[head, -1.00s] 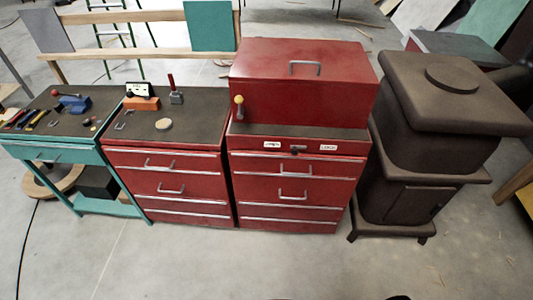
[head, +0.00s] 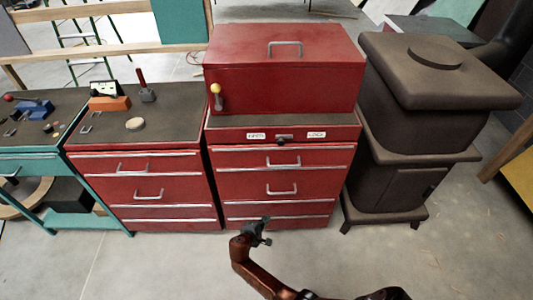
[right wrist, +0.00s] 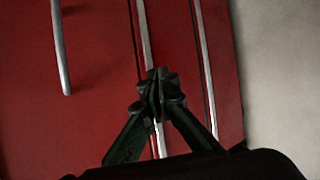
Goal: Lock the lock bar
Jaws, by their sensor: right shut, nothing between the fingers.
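A red tool cabinet (head: 230,160) stands in the middle of the head view. On its upper front strip are two white labels, a left one (head: 257,136) and a right one (head: 317,134); the lettering is too small to read surely. A small dark knob (head: 284,138) sits between them, roughly midway. I cannot make out a separate bar. My right gripper (head: 267,230) is shut and empty, low in front of the bottom drawers and well below the knob. In the right wrist view its closed fingertips (right wrist: 158,85) show before the red drawer fronts. My left gripper is out of view.
A red top chest (head: 285,80) with a yellow-knobbed lever (head: 217,97) at its left stands on the cabinet. A second drawer cabinet (head: 180,120) adjoins on the left, a brown stove (head: 400,140) on the right. The floor in front is clear.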

